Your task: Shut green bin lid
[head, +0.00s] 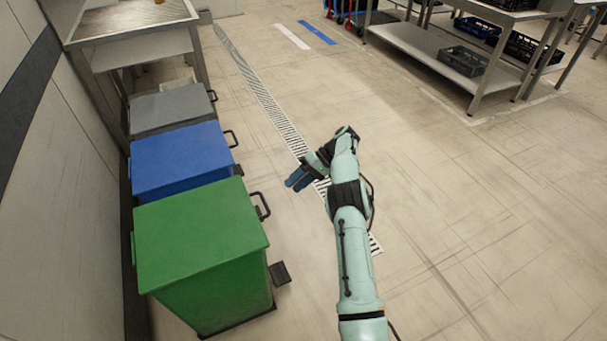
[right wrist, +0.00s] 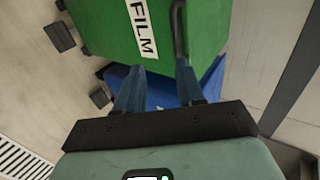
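The green bin (head: 215,290) stands at the lower left of the head view. Its green lid (head: 200,232) lies flat on top and looks shut, with a dark handle (head: 262,206) on its right side. In the right wrist view the green bin (right wrist: 205,35) fills the top, with a white FILM label (right wrist: 142,28) and a dark bar, seemingly the handle (right wrist: 179,35). My right gripper (head: 297,180) is to the right of the bin and apart from it. Its blue fingers are spread, with nothing between them, in the right wrist view (right wrist: 160,68). My left gripper is not in view.
A blue bin (head: 180,160) and a grey bin (head: 170,110) stand in a row behind the green one, along the wall. A dark pedal (head: 280,273) sticks out at the green bin's base. A metal table (head: 130,20) stands beyond. The floor right of the bins is clear.

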